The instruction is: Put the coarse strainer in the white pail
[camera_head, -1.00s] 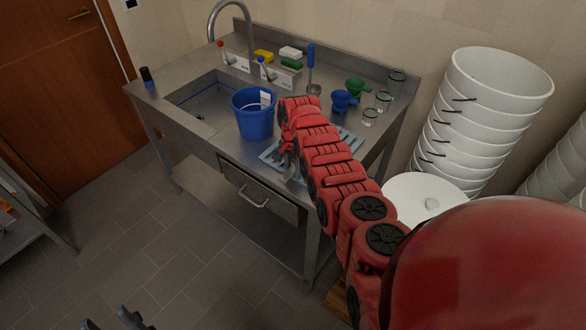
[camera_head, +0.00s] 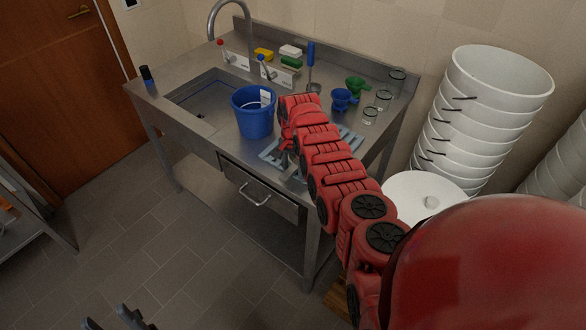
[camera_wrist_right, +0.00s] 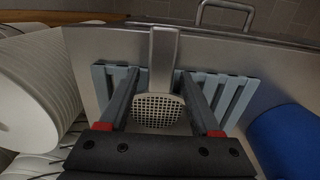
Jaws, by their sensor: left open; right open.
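The coarse strainer (camera_wrist_right: 160,108) has a round perforated head and a flat metal handle. In the right wrist view it lies over the blue-grey slatted rack (camera_wrist_right: 238,95), its handle pointing away. My right gripper (camera_wrist_right: 158,82) is open, with one finger on each side of the strainer; I cannot tell whether they touch it. In the head view my red right arm hides most of the strainer. White pails (camera_head: 478,110) stand in a tall nested stack right of the sink bench; which one is meant is unclear. My left gripper (camera_head: 122,320) is open and empty at the bottom left, above the floor.
A blue bucket (camera_head: 253,112) stands left of the rack. Funnels (camera_head: 343,99), glass jars (camera_head: 370,116) and a blue-handled tool (camera_head: 311,66) are behind it. Floor before the bench is clear.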

